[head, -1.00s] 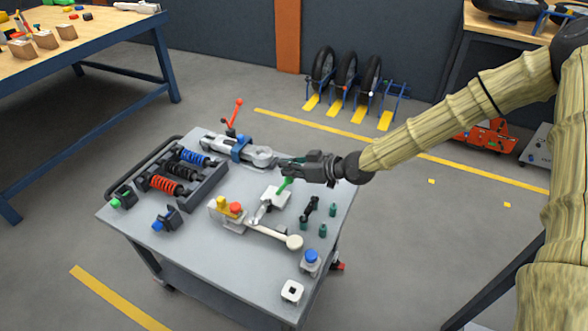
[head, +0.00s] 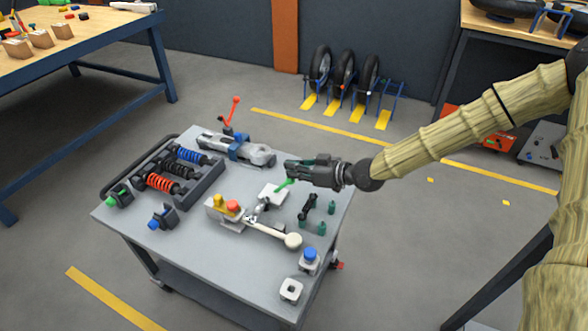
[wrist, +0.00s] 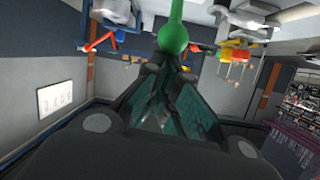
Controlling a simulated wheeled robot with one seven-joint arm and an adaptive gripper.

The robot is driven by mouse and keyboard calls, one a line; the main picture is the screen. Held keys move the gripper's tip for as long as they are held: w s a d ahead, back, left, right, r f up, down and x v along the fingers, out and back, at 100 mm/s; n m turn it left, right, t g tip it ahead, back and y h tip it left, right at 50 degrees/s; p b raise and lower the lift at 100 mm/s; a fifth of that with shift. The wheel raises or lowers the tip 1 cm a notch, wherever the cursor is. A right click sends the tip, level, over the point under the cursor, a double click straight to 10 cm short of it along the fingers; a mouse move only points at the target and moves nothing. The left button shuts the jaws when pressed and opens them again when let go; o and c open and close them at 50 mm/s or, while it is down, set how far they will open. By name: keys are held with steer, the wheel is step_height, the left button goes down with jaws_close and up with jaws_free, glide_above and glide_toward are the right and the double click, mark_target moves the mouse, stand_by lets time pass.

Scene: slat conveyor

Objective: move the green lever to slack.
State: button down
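The green lever (head: 283,184) stands on a white block (head: 272,195) near the middle of the grey table. It leans to the right in the head view. In the wrist view its green knob (wrist: 173,38) shows at the top centre, at my fingertips. No slack marking is readable.
A long white-knobbed lever (head: 272,233) and a block with yellow and red knobs (head: 228,208) lie in front. Small dark green pegs (head: 322,228) stand to the right. A grey clamp with a blue band (head: 238,150) is behind. A rack of springs (head: 165,178) is at left.

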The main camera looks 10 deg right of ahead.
steer(key=shift+s+f, duration=0.1)
steer(key=shift+f, duration=0.15)
steer(key=shift+w+a+r+p, duration=0.2)
steer(key=shift+r+p, duration=0.15)
steer(key=shift+r, duration=0.2)
steer(key=r, duration=0.1)
steer(key=w+a+r+p, duration=0.1)
steer(key=shift+w+r, duration=0.15)
steer(key=shift+r, duration=0.25)
steer(key=f+v, duration=0.1)
steer(key=v, duration=0.8)
steer(key=shift+s+d+r, duration=0.2)
steer(key=shift+s+d, duration=0.1)
steer(key=shift+d, duration=0.15)
steer(key=shift+r, duration=0.1)
